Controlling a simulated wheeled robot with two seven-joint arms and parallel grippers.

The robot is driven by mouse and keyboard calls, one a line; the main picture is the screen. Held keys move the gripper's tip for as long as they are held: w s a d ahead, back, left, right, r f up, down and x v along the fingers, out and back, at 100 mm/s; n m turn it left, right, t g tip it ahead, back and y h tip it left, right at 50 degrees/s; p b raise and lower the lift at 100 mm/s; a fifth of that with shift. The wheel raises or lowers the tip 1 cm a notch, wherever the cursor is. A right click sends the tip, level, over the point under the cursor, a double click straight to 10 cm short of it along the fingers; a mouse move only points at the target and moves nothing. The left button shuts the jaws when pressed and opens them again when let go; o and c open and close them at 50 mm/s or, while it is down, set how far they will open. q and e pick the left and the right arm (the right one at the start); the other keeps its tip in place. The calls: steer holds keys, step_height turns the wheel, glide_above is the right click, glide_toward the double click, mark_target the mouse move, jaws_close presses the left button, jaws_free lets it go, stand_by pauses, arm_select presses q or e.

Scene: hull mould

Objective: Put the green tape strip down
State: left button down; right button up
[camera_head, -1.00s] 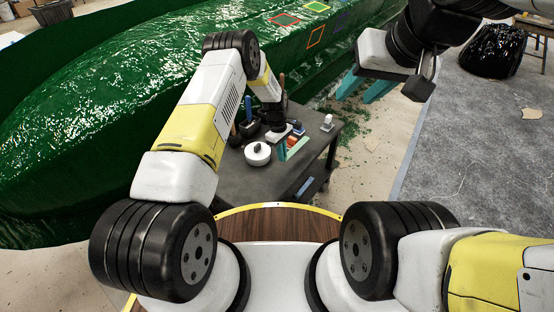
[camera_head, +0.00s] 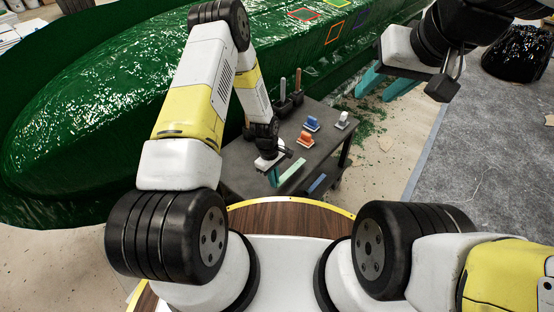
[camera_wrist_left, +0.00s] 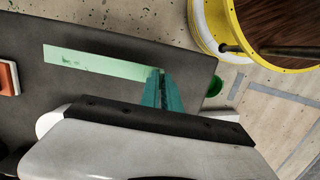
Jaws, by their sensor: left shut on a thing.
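The green tape strip (camera_head: 291,175) is a flat, pale green band over the near part of the dark table (camera_head: 236,165). My left gripper (camera_head: 273,177) is shut on one end of it. In the left wrist view the strip (camera_wrist_left: 95,62) stretches out to the left from the teal fingertips (camera_wrist_left: 162,88), over the table top near its edge. I cannot tell whether the strip touches the table. My right gripper (camera_head: 386,83) is open and empty, raised to the right of the table.
Orange (camera_head: 305,139), blue (camera_head: 311,124) and white (camera_head: 342,120) small tools stand farther back on the table. A dark holder with upright handles (camera_head: 288,98) is at the back. A blue item (camera_head: 317,183) lies lower down. The green hull (camera_head: 110,95) fills the left.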

arm_select(q)
steer(key=shift+f, duration=1.5)
steer(key=c, duration=1.6)
jaws_free()
steer(key=shift+f, duration=0.1)
steer(key=a+r+m+t, duration=0.1)
steer(key=a+r+m, duration=0.15)
steer(key=r, duration=1.65)
steer(key=a+r+m+t, duration=0.2)
steer(key=a+r, duration=0.1)
steer(key=r, duration=1.5)
steer(key=s+a+r+m+t, duration=0.1)
steer(key=s+r+m, duration=0.1)
steer(key=s+r, duration=0.4)
steer(key=s+r+m+t, duration=0.1)
steer(key=s+r+m, duration=0.1)
steer(key=s+r, duration=0.4)
steer(key=s+a+r+m+t, duration=0.1)
steer(key=s+r+m+t, duration=0.1)
steer(key=s+r, duration=0.4)
steer(key=shift+s+a+r+m+h, duration=0.15)
steer(key=shift+s+a+m+h, duration=0.1)
steer(key=shift+s, duration=0.3)
steer(key=shift+s+a+r+m+h, duration=0.1)
steer(key=shift+s+m+h, duration=0.1)
steer(key=shift+s, duration=0.3)
